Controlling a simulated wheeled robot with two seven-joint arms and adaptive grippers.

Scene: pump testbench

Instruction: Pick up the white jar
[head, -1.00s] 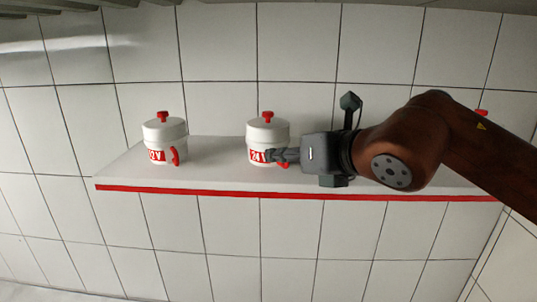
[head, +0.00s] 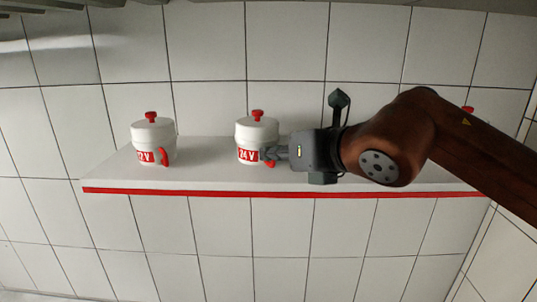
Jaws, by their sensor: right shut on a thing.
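A white jar (head: 256,133) with a red lid knob and a red "24 V" label stands upright near the middle of the shelf. Its red handle shows only in part, low on its right side behind the fingers. My right gripper (head: 269,153) reaches in from the right and is shut on this jar at its handle side. The jar appears to rest on the shelf. A similar white jar (head: 152,138), with a label that reads "12 V" and a red handle, stands apart to the left. My left gripper is not in view.
The white shelf (head: 205,172) has a red front edge and runs along a white tiled wall. A red knob (head: 467,109) shows behind my right arm at the far right; the rest there is hidden. The shelf between the two jars is clear.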

